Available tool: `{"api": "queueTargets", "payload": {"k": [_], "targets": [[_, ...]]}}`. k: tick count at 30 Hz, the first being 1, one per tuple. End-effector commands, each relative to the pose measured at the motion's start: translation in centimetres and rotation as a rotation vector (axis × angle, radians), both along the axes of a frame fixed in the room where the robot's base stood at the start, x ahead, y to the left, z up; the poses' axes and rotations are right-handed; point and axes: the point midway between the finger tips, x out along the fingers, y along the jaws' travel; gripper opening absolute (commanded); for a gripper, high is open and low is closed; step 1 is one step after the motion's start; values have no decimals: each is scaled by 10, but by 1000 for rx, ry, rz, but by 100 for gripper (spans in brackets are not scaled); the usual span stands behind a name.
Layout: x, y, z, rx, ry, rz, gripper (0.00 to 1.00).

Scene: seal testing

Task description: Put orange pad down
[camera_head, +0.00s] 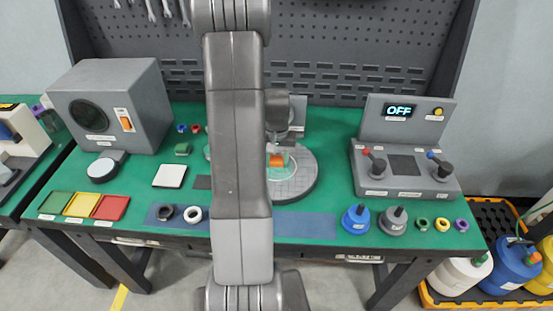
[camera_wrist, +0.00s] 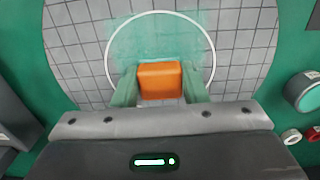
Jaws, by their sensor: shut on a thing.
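The orange pad (camera_wrist: 160,80) is between the two green fingers of my gripper (camera_wrist: 160,88) in the wrist view. My gripper is shut on it. Below it is a round grey tiled plate (camera_wrist: 80,48) with a white ring drawn on it, and the pad shows inside the ring's outline. In the head view the orange pad (camera_head: 276,160) is over the round plate (camera_head: 297,184), partly hidden by my arm. I cannot tell whether the pad touches the plate.
A grey box (camera_head: 140,85) with an orange switch stands left. A control panel (camera_head: 405,165) reading OFF stands right. Red, yellow and green trays (camera_head: 82,205) lie front left. Blue (camera_head: 355,219) and grey weights, and small rings, line the front edge.

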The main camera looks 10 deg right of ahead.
Motion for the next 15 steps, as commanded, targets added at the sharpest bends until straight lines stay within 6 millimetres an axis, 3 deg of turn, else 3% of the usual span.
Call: {"api": "queueTargets", "payload": {"k": [10, 11, 14, 15], "targets": [[0, 0, -5, 0, -1, 0, 15], [0, 0, -5, 0, -1, 0, 42], [0, 0, -4, 0, -1, 0, 61], [0, 0, -4, 0, -1, 0, 61]]}}
